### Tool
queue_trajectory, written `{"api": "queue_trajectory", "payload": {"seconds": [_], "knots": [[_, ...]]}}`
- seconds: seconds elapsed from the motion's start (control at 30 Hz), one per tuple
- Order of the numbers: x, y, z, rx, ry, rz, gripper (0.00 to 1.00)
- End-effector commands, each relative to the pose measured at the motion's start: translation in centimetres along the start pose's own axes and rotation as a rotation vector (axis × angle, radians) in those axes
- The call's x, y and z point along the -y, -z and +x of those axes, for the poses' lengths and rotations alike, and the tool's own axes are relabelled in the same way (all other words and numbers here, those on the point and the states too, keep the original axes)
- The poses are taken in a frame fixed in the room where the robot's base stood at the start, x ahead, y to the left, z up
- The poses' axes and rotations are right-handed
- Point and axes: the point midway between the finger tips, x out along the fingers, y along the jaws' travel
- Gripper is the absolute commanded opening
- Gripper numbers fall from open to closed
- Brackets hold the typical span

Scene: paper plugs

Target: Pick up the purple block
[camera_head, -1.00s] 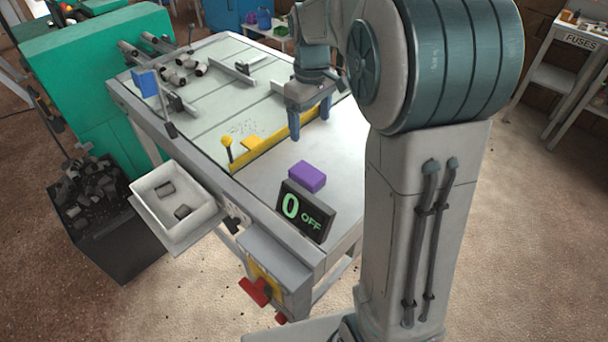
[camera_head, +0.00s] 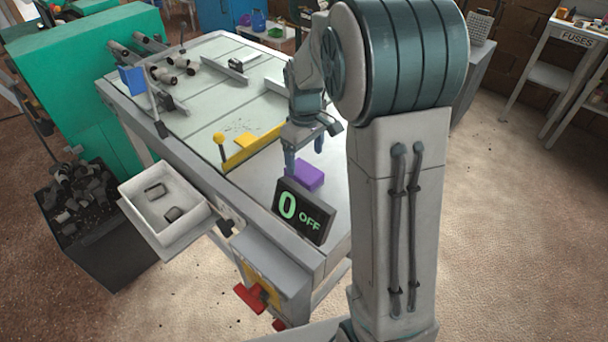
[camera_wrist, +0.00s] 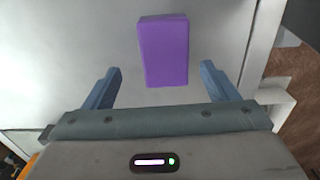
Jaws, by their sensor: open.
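The purple block (camera_head: 309,176) lies on the pale tabletop, just behind the dark sign that reads 0 OFF. In the wrist view the purple block (camera_wrist: 163,50) shows whole, ahead of the fingers and roughly centred between them. My gripper (camera_head: 305,158) hangs over the table close to the block, pointing down. Its two blue fingers (camera_wrist: 158,82) are spread wide with nothing between them. The block's near end lies close to the line between the fingertips in the wrist view. I cannot tell the exact height of the fingers above the block.
The 0 OFF sign (camera_head: 303,211) stands at the table's front edge. A yellow bar (camera_head: 252,149) with a yellow knob crosses the table to the left. A white tray (camera_head: 137,228) with dark pieces hangs off the front side.

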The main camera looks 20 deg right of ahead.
Motion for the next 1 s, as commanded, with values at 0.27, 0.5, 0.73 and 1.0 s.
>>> {"api": "queue_trajectory", "payload": {"seconds": [0.27, 0.5, 0.73, 1.0], "knots": [[0.7, -0.3, 2.8, 0.004, 0.003, 0.001, 0.80], [0.7, -0.3, 5.4, 0.001, 0.000, 0.001, 0.80], [0.7, -0.3, 5.5, 0.000, 0.000, 0.001, 0.77], [0.7, -0.3, 5.5, -0.001, 0.000, 0.001, 0.31]]}}
